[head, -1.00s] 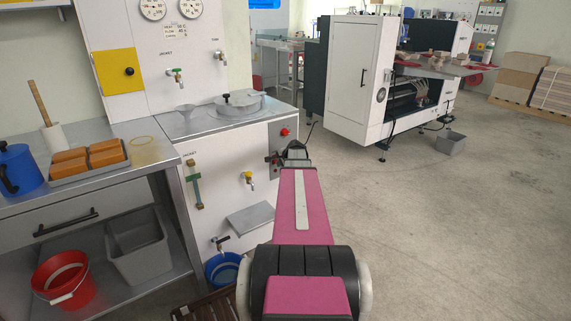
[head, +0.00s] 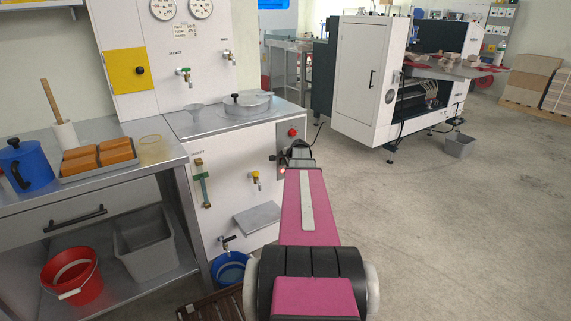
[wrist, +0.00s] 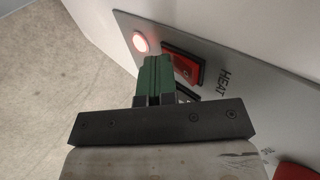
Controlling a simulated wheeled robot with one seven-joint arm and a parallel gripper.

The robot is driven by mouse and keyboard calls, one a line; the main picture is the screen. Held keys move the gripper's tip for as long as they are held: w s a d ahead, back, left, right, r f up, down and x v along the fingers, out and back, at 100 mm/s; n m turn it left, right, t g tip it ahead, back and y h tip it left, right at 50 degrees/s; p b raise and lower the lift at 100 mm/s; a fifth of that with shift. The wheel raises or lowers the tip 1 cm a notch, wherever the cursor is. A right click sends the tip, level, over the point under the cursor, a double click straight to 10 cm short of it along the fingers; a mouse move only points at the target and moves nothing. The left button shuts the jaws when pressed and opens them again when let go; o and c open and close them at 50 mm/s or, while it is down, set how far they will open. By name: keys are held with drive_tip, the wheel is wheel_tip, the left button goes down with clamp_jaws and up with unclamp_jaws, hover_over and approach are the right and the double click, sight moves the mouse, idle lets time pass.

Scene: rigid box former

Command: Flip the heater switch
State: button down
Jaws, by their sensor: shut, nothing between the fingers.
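The heater switch (wrist: 183,66) is a red rocker in a black frame on a grey panel (wrist: 240,95) marked HEAT in the wrist view. The fingers hide part of a second dark fitting below the switch. In the head view my gripper (head: 296,150) is at the right side of the white machine (head: 225,175), and my arm hides the switch.
A red button (head: 292,132) sits above my gripper on the machine's side. A lidded pan (head: 247,103) is set in the machine's top. A counter with a blue pot (head: 25,165) stands left. The floor to the right is clear up to a white cabinet machine (head: 355,80).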

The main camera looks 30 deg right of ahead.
drive_tip(key=shift+r, duration=0.1)
drive_tip(key=shift+r, duration=0.7)
drive_tip(key=s+f+v, duration=0.1)
drive_tip(key=s+v, duration=0.1)
drive_tip(key=v, duration=1.1)
drive_tip(key=shift+f, duration=0.35)
drive_tip(key=shift+d+f, duration=0.1)
drive_tip(key=shift+d, duration=0.05)
